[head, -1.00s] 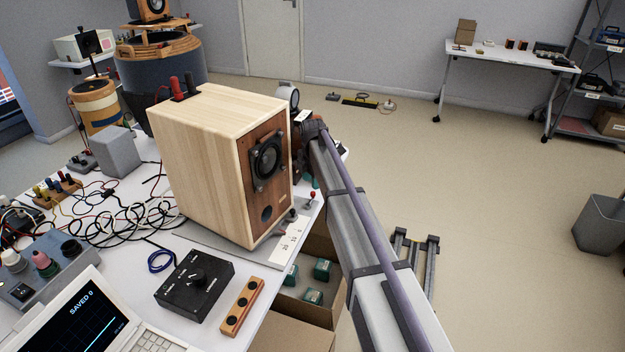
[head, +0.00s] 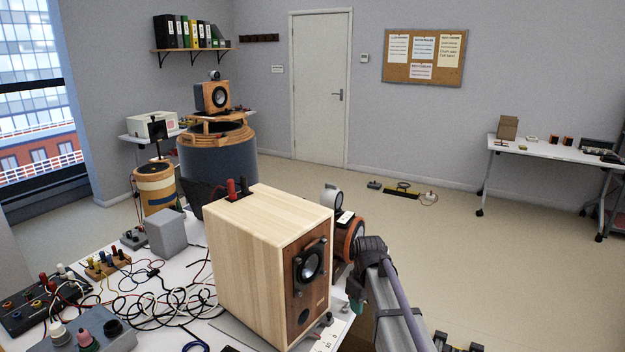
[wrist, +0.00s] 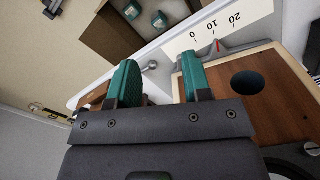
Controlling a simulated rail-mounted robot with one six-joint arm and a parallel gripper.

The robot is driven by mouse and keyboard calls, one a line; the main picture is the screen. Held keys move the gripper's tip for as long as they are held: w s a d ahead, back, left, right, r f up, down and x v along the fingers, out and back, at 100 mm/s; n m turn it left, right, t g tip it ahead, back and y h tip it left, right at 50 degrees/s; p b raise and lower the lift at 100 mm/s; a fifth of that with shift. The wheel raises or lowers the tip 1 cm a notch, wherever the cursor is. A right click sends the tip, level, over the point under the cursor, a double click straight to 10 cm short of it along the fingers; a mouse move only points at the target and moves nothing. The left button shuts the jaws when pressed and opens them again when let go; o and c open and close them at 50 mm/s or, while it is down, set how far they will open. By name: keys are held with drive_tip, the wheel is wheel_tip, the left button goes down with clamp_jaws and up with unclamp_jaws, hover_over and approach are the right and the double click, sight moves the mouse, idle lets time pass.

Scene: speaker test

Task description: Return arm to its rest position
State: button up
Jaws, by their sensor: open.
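My arm (head: 395,310) reaches in from the lower right of the head view, to the right of the wooden speaker (head: 255,240). My gripper's teal fingers (wrist: 160,85) are spread apart in the wrist view, with nothing held between them. A small grey rounded knob (wrist: 152,66) shows beyond the gap at the bench edge. The speaker's brown front panel (wrist: 285,75), with a dark round hole, is close to the right finger. In the head view the fingers are mostly hidden; only a bit of teal shows beside the speaker.
A scale strip (wrist: 212,32) with a red pointer lies by the speaker. An open carton (wrist: 115,30) with teal blocks is below the bench edge. Tangled wires (head: 150,295) cover the bench on the left. Open floor (head: 460,240) lies right of my arm.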

drive_tip(key=s+d+r+m+p, duration=0.1)
drive_tip(key=s+m, duration=0.2)
drive_tip(key=s, duration=0.7)
drive_tip(key=s+r+m+p, duration=0.1)
drive_tip(key=s+m, duration=0.3)
drive_tip(key=s, duration=0.7)
drive_tip(key=shift+s+d+r, duration=0.3)
drive_tip(key=shift+d+r, duration=0.1)
drive_tip(key=shift+r, duration=0.1)
